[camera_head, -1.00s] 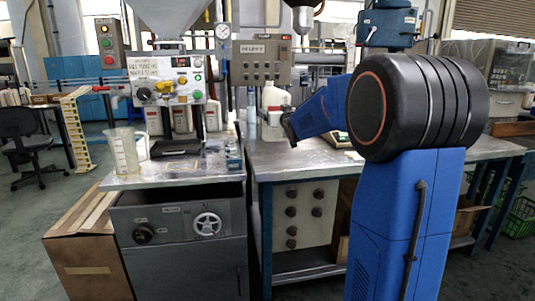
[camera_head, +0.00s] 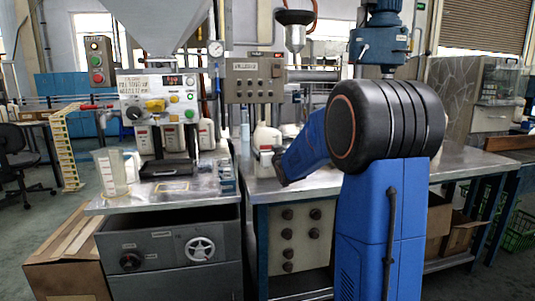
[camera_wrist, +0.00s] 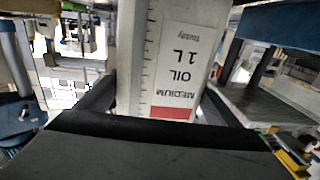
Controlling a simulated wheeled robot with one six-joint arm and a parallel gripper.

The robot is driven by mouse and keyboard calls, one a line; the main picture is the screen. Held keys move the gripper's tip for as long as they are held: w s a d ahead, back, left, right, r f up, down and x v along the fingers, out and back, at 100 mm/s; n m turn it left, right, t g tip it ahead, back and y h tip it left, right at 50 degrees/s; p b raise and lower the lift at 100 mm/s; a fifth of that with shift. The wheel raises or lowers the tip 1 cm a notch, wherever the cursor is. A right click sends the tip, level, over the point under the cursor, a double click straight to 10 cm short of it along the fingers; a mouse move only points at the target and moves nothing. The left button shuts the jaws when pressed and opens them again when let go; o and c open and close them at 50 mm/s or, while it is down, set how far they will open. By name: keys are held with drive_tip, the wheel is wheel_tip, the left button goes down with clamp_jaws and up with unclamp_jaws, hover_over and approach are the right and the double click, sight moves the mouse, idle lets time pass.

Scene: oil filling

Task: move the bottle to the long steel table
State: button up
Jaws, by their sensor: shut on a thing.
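The white bottle (camera_wrist: 140,60), labelled MEDIUM OIL 1L with a red band, fills the middle of the wrist view. My gripper (camera_wrist: 160,105) is shut on it, with a dark finger on each side. In the head view a white bottle (camera_head: 265,136) shows just left of my wrist, over the left end of the long steel table (camera_head: 318,187). My arm hides part of that spot, and I cannot tell whether the bottle's base touches the tabletop.
A filling bench (camera_head: 180,190) stands left of the table, with a clear measuring jug (camera_head: 117,172) and several similar white bottles at its back. A grey control box (camera_head: 253,80) is behind. The tabletop near my arm looks mostly bare.

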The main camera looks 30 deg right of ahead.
drive_tip(key=shift+f, duration=0.6)
drive_tip(key=shift+f, duration=0.1)
drive_tip(key=o, duration=0.9)
drive_tip(key=shift+o, duration=0.2)
drive_tip(key=s+a, duration=0.2)
drive_tip(key=s, duration=1)
drive_tip(key=shift+a, duration=0.2)
